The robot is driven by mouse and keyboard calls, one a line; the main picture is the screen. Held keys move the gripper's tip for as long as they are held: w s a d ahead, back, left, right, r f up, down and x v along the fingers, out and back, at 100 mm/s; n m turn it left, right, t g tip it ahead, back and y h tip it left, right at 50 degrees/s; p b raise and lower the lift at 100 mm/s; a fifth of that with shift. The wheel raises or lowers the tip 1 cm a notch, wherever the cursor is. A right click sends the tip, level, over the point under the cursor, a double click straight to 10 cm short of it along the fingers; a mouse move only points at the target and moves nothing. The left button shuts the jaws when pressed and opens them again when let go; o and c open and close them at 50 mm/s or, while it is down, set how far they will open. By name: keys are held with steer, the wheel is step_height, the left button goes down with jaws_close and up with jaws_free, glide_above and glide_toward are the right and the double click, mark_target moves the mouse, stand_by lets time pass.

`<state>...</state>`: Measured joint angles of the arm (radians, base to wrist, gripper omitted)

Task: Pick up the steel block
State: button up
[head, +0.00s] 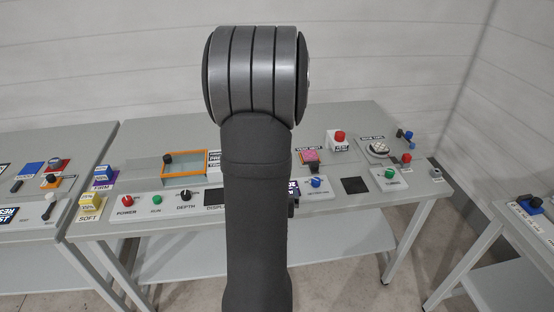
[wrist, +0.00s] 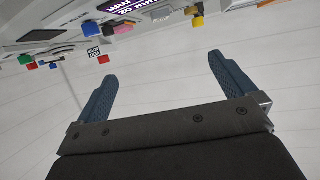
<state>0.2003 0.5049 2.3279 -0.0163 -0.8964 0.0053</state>
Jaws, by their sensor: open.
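I cannot clearly pick out the steel block in either view. A small grey piece (head: 436,173) stands at the right end of the middle table in the head view, but it is too small to tell what it is. My gripper (wrist: 160,66) shows in the wrist view with its two blue fingers wide apart and nothing between them. Only pale wall planks lie behind the fingers. My own arm stands upright in the middle of the head view, hides part of the table, and my gripper does not show there.
Other tables stand left and right. In the wrist view, table items appear tilted along the top.

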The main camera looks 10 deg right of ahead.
steer(key=shift+s+a+r, duration=0.1)
steer(key=shift+s+r, duration=0.15)
steer(key=shift+s, duration=0.45)
steer(key=c, duration=0.6)
steer(key=shift+c, duration=0.2)
steer(key=shift+w, duration=0.1)
steer(key=w+d+g+y, duration=0.15)
steer(key=w+g, duration=0.35)
steer(key=w, duration=1.2)
steer(key=w+d+r+m+g, duration=0.2)
steer(key=w+r+g, duration=0.2)
steer(key=w+r, duration=0.25)
steer(key=shift+g+h, duration=0.25)
steer(key=shift+g, duration=0.05)
steer(key=x, duration=1.7)
steer(key=shift+w+a+f, duration=0.15)
steer(key=shift+w+f, duration=0.1)
steer(key=shift+w, duration=0.3)
